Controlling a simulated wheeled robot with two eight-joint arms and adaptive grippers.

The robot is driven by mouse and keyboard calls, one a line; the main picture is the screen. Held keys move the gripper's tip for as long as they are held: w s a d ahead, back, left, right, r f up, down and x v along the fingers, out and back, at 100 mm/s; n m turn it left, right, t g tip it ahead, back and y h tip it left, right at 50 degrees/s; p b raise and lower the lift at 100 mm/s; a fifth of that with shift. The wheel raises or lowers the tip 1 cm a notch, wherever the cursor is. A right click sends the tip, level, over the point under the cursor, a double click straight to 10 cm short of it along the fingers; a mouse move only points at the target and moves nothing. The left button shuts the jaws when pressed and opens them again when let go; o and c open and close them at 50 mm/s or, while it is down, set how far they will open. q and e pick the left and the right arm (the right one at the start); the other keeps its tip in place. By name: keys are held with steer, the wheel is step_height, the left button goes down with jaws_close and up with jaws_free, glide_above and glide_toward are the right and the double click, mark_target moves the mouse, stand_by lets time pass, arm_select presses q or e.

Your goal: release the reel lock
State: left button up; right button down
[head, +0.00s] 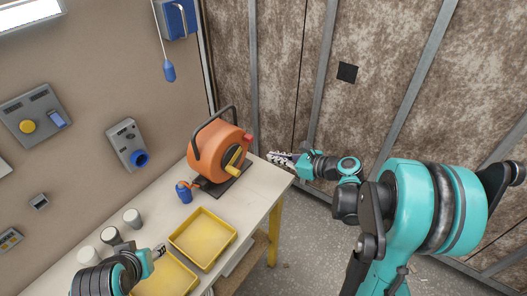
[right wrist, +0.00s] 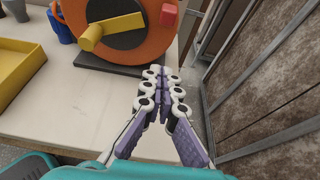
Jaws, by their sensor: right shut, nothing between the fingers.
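An orange reel (head: 216,148) with a dark carrying frame stands on a black base at the far end of the workbench. Its yellow crank (head: 234,166) faces the front, and a small red part (head: 248,138), possibly the lock, sits on its right rim. The right wrist view shows the reel (right wrist: 150,45), the crank (right wrist: 110,31) and the red part (right wrist: 169,14). My right gripper (head: 272,157) is shut and empty, to the right of the reel and apart from it; its fingertips (right wrist: 161,72) point toward the reel. My left gripper (head: 158,252) is over the near bench, far from the reel.
The white workbench (head: 262,184) holds two yellow trays (head: 203,238), a blue bottle (head: 184,193) left of the reel and several cups (head: 132,218). Wall panels with controls hang at left. A brown-stained wall (head: 390,70) with metal struts stands behind and to the right.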

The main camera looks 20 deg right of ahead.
steer(key=shift+v, duration=1.2)
steer(key=s+a+n+g+h, duration=0.4)
steer(key=s+a+n, duration=0.4)
steer(key=n, duration=0.5)
steer(key=s+d+n+h, duration=0.2)
steer(key=s+n+h, duration=0.2)
steer(key=s+n, duration=0.7)
steer(key=shift+d+f+n+h, duration=0.2)
steer(key=shift+n+h, duration=0.1)
steer(key=shift+n, duration=1.9)
